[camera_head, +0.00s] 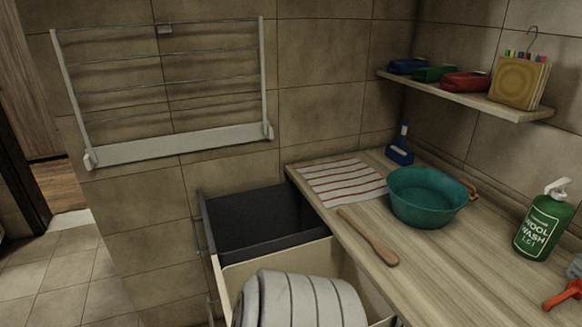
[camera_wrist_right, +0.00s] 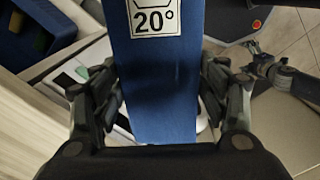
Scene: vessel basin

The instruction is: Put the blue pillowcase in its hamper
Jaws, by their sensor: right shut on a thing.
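The blue pillowcase (camera_wrist_right: 160,75) shows in the right wrist view as a flat blue cloth with a white "20°" wash label. It is between the fingers of my right gripper (camera_wrist_right: 155,95), which is shut on it. In the head view a dark hamper (camera_head: 258,225) stands open beside the counter, and its inside looks empty from here. A cream hamper (camera_head: 262,268) stands in front of it. No blue hamper shows in the head view. A grey jointed part at the right of the wrist view looks like my left gripper (camera_wrist_right: 258,62); its fingers are unclear.
A pale rounded bundle (camera_head: 300,300) with dark lines is at the cream hamper. A drying rack (camera_head: 180,145) is on the wall.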

